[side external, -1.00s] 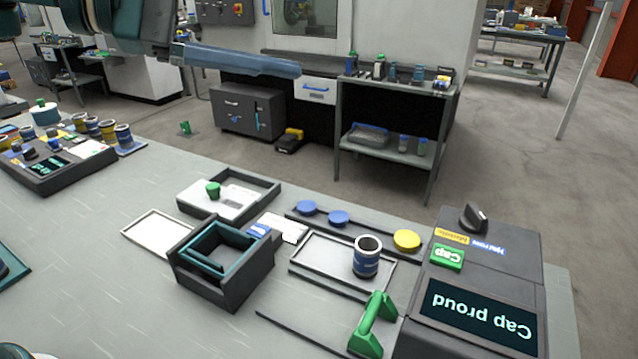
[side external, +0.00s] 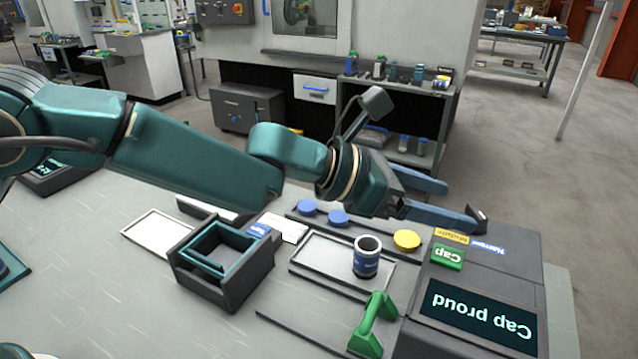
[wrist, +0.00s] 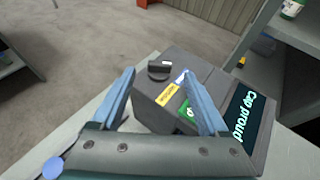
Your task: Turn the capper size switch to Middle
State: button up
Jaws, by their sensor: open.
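The capper (side external: 510,268) is a dark grey box at the right of the bench, with a screen reading "Cap proud" upside down. Its size switch (side external: 479,213) is a black knob with a raised bar, near the box's far edge; it also shows in the wrist view (wrist: 160,68). A yellow label (side external: 451,236) and a blue label (side external: 488,246) lie beside it, their small text hard to read. My gripper (side external: 461,206) is open, with its blue fingers reaching toward the switch. In the wrist view the switch appears between and beyond the fingertips (wrist: 159,73); contact cannot be told.
A green button labelled "Cap" (side external: 447,257), a yellow disc (side external: 407,240), a blue-labelled can (side external: 366,262) and a green handle (side external: 372,325) stand near the capper. A dark box with a teal inner frame (side external: 222,270) sits left. Floor beyond the bench is open.

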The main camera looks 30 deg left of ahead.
aim_at(473, 210)
jog(key=shift+x, duration=1.9)
grip_shut()
